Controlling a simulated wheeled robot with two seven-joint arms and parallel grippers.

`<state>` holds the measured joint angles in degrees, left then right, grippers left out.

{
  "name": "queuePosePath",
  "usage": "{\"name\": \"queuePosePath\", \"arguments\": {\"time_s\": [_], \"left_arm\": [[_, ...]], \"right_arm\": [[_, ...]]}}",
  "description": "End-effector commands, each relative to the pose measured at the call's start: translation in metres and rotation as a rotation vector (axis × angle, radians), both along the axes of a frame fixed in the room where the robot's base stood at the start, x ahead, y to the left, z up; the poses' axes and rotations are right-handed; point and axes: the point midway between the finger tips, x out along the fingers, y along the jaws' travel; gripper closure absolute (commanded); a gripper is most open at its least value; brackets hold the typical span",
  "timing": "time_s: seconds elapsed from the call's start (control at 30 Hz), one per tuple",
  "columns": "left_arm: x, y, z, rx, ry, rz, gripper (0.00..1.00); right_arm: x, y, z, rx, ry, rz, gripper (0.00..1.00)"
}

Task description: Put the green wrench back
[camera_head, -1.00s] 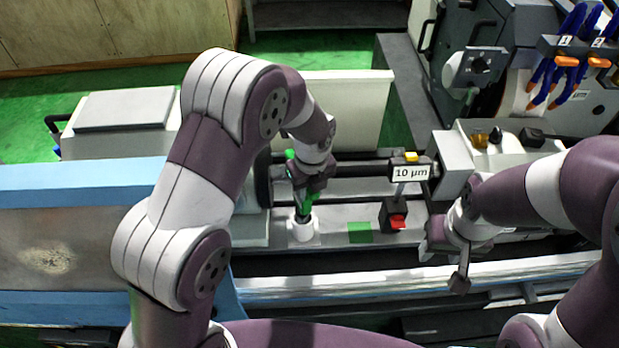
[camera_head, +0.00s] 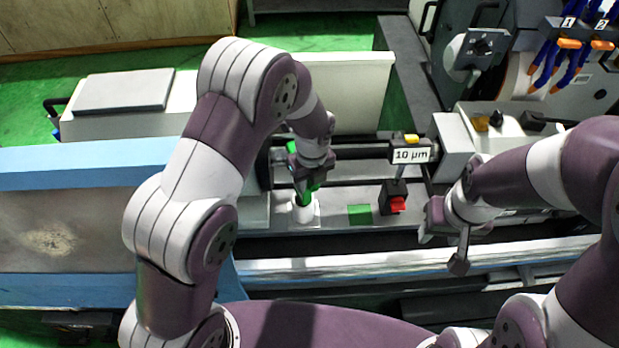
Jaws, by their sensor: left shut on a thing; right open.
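The green wrench (camera_head: 304,197) is upright, its lower end at the mouth of a white cup-like holder (camera_head: 303,213) on the grey machine bed. My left gripper (camera_head: 308,183) is shut on the wrench just above the holder. The arm and gripper hide part of the wrench, and I cannot tell how deep its lower end sits. My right gripper (camera_head: 443,246) is open and empty, over the front of the bed at the right. A flat green square (camera_head: 359,214) lies on the bed right of the holder.
A black block with a red button (camera_head: 397,203) and a "10 µm" sign (camera_head: 411,155) stand right of the green square. A long metal rail (camera_head: 400,259) runs along the front. Blue hoses (camera_head: 545,70) hang at the back right.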

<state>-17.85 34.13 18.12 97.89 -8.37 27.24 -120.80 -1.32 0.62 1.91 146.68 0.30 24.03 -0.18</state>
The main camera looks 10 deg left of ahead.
Motion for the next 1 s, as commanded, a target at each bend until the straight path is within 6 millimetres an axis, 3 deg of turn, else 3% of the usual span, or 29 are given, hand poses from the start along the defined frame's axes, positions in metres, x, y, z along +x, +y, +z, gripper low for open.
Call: {"name": "queuePosePath", "arguments": {"time_s": [0.53, 0.57, 0.6, 0.63, 1.0], "left_arm": [[0.001, 0.000, -0.010, -0.001, -0.003, 0.000, 1.00], [0.001, 0.000, -0.009, -0.001, -0.003, 0.000, 0.57], [0.001, 0.000, -0.009, -0.001, -0.003, 0.000, 0.44], [0.001, 0.000, -0.009, -0.001, -0.002, 0.000, 0.37], [0.000, -0.001, -0.004, 0.000, -0.001, 0.000, 0.37]], "right_arm": [[0.000, 0.000, -0.006, 0.000, 0.000, 0.000, 0.53], [0.000, 0.000, -0.006, 0.000, 0.000, 0.000, 0.53], [0.000, 0.000, -0.006, 0.000, 0.000, 0.000, 0.53], [0.000, 0.000, -0.006, 0.000, 0.000, 0.000, 0.53], [0.000, 0.000, -0.012, 0.000, 0.000, 0.000, 0.53]]}}
